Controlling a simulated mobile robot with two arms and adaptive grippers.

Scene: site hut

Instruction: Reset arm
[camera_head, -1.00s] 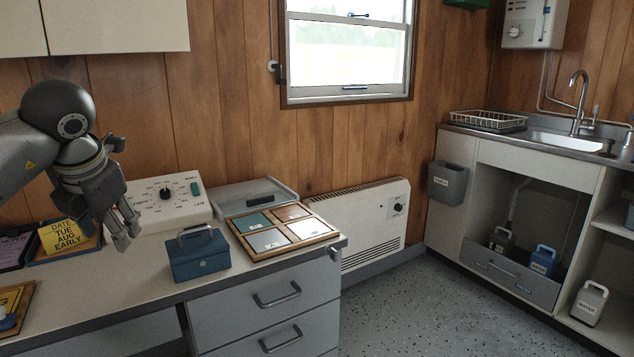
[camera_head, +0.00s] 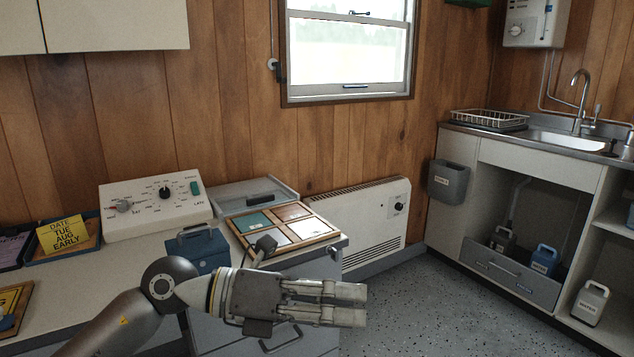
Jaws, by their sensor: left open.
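My left arm comes in from the lower left, and my left gripper (camera_head: 350,303) points to the right in front of the desk drawers. Its two fingers are apart with nothing between them. The arm hides part of the desk front, the drawers and the lower part of the blue cash box (camera_head: 200,248). My right gripper is not in view.
The desk (camera_head: 75,290) holds a control panel with dials (camera_head: 150,205), a tray with coloured tiles (camera_head: 330,238) and a yellow date card (camera_head: 63,235). A heater (camera_head: 370,225) stands by the wall. The speckled floor (camera_head: 430,310) right of the desk is clear.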

